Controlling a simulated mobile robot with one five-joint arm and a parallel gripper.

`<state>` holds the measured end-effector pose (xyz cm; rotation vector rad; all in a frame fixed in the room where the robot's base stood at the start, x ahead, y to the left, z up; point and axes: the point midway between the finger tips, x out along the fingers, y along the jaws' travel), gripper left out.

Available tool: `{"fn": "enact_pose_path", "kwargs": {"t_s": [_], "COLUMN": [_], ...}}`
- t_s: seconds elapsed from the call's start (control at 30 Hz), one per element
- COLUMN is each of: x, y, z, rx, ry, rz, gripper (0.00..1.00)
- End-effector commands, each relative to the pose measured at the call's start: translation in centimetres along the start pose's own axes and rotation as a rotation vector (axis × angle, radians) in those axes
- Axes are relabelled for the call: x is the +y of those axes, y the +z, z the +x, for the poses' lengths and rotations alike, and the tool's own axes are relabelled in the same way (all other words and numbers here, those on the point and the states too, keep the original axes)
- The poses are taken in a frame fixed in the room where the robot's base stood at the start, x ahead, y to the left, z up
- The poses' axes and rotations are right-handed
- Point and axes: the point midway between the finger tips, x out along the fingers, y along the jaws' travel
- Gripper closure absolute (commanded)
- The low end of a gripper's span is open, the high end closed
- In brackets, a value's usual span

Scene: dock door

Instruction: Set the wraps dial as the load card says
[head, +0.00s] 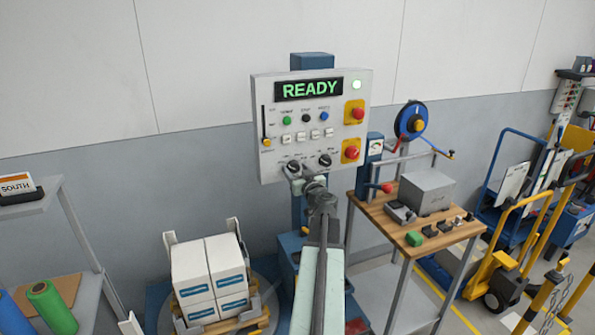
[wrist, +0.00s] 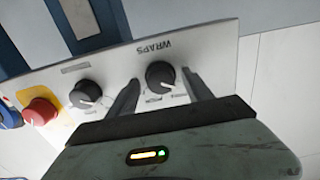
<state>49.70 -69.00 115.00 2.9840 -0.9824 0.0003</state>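The wraps dial (wrist: 160,74) is a black round knob under the printed word WRAPS, with a white mark toward the lower right in the wrist view. It is on the lower left of the grey control panel (head: 263,100), where the head view shows it small (head: 292,166). My gripper (wrist: 161,80) is open, with one finger on each side of this dial; I cannot tell whether they touch it. It also shows in the head view (head: 302,182), just below the dial. I cannot pick out a load card or read the dial's scale.
A second black dial (wrist: 86,93) and a red stop button (wrist: 39,111) sit beside it. The panel display (head: 309,89) reads READY. White boxes (head: 193,268) stand on a pallet below left. A wooden-topped bench (head: 383,216) stands to the right.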

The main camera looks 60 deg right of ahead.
Motion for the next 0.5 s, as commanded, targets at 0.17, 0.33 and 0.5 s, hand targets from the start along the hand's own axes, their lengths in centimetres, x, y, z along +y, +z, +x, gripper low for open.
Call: {"fn": "enact_pose_path", "kwargs": {"t_s": [0.17,0.33,0.5], "x": [0.0,0.3,0.2], "y": [0.0,0.0,0.0], "z": [0.0,0.1,0.0], "rx": [0.000,0.000,0.000], "ry": [0.000,0.002,0.004], "rz": [0.000,0.004,0.038], "gripper": [0.91,1.00,1.00]}}
